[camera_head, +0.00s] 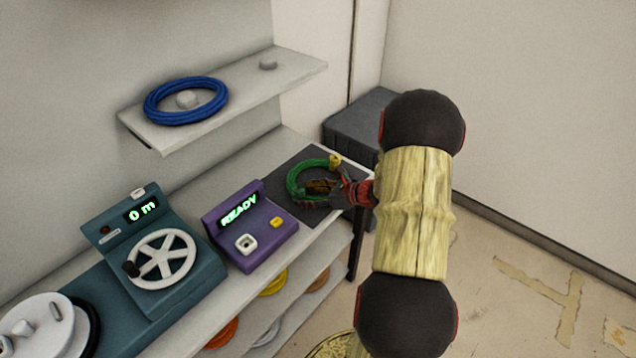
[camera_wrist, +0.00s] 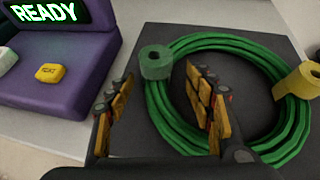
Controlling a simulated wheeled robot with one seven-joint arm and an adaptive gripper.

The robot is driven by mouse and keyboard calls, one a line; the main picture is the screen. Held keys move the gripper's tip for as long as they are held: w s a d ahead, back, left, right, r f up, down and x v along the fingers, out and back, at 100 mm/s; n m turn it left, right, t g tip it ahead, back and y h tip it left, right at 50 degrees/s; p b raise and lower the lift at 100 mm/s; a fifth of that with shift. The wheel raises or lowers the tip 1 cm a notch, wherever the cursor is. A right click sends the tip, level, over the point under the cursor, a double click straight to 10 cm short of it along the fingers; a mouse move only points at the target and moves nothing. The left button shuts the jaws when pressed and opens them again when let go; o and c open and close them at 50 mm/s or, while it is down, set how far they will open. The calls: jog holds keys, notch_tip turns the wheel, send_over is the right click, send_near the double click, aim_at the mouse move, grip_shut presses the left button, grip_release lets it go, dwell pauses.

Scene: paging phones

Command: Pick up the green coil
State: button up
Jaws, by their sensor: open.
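The green coil (camera_head: 293,180) lies on a dark mat (camera_head: 283,167) at the right end of the bench. In the wrist view the coil (camera_wrist: 159,108) is a wide ring with a pale green roll-shaped piece (camera_wrist: 155,64) at its upper left and a yellow one (camera_wrist: 298,82) at its right. My gripper (camera_wrist: 160,108) is open. Its left finger is outside the ring, above the mat, and its right finger appears over the ring's inside. The left side of the coil shows between the fingers. Whether the fingers touch it cannot be told. In the head view my gripper (camera_head: 325,190) partly covers the coil.
A purple box reading READY (camera_head: 250,226) stands left of the mat. Farther left is a teal machine (camera_head: 150,250) with a white wheel. Orange and yellow coils (camera_head: 272,284) sit below the bench.

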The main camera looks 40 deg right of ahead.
jog(key=shift+c, duration=1.2)
jog(key=c, duration=1.1)
grip_shut()
